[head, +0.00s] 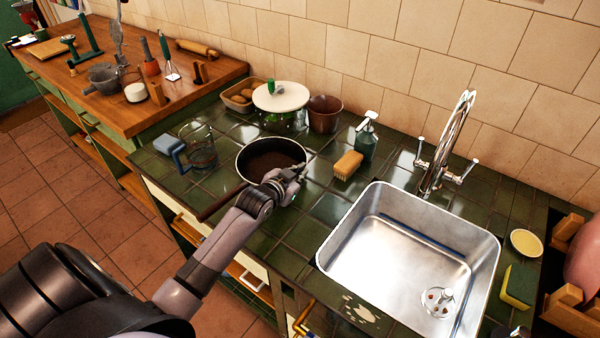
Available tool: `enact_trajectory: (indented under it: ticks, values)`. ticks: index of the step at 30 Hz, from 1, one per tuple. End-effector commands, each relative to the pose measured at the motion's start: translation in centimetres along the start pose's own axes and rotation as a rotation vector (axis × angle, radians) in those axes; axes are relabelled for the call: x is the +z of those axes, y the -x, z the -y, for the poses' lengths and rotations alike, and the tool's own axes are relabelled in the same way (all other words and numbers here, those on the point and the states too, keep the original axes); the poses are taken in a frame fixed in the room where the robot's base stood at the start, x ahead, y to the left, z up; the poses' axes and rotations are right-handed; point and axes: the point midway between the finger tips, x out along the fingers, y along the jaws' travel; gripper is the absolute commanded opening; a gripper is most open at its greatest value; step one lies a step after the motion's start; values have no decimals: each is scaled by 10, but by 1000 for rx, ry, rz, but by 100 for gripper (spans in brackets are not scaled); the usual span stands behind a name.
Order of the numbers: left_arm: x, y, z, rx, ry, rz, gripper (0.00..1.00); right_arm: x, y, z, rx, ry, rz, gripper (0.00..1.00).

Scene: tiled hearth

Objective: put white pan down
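The white pan (243,159) has a pale rim, a dark brown inside and a dark handle pointing to the lower left. It is at the middle of the green tiled counter, left of the sink. My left gripper (296,174) is at the pan's right front rim, its fingers over or against the edge. The fingertips are small and partly hidden, so I cannot tell whether they are closed on the rim. I cannot tell whether the pan's base touches the tiles. My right gripper does not show clearly.
Close around the pan are a glass jug (203,157), a lidded glass pot (281,98), a brown pot (324,115), a brush (348,165) and a soap bottle (366,141). The steel sink (380,245) is to the right. Bare tiles lie between pan and sink.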

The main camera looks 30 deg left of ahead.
Motion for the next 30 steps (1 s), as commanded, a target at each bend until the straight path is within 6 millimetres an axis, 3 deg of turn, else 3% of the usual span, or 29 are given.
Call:
enact_trajectory:
  ticks: [6,17,26,30]
  values:
    - [-1,0,1,-2,-3,-5,0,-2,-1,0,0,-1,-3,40]
    - [0,0,0,0,1,0,25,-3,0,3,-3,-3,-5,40]
    - [-2,0,0,0,0,-1,25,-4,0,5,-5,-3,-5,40]
    - [0,11,0,1,0,0,25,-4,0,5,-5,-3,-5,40]
